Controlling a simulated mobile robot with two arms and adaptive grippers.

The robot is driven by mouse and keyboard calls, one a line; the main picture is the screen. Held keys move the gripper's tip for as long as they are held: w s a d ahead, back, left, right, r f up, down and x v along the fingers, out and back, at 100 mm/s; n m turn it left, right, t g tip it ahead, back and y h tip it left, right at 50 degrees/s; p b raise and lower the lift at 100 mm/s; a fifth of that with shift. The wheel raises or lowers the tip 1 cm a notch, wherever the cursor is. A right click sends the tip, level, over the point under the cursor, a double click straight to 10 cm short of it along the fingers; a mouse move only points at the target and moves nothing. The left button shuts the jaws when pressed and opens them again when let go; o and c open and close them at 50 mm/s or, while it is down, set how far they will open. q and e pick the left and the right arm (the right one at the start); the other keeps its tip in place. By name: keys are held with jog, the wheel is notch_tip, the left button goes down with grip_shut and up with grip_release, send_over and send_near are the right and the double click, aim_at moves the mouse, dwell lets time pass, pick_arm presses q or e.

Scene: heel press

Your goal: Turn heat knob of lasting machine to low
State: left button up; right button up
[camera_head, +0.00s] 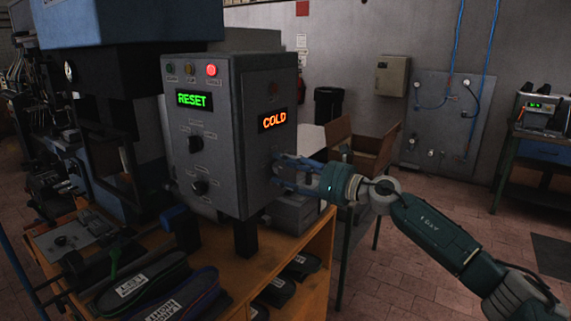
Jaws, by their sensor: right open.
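The lasting machine's grey control box (205,115) stands on the bench. Its front has a green RESET display (192,99), an upper black knob (196,144) and a lower black knob (200,187). Its right side has an orange COLD display (274,120). The small labels cannot be read, so I cannot tell which knob is for heat. My right gripper (278,171) is open beside the right side of the box, below the COLD display. Its fingers point at that panel and cover part of it; I cannot tell whether they touch. My left gripper is out of view.
The wooden bench (318,240) holds dark labelled shoe-like items (150,284) in front of the box. An open cardboard box (372,143) stands behind my right arm. Another green bench (541,150) is at the far right.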

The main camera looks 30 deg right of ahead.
jog(key=c, duration=1.2)
jog(key=shift+o, duration=0.2)
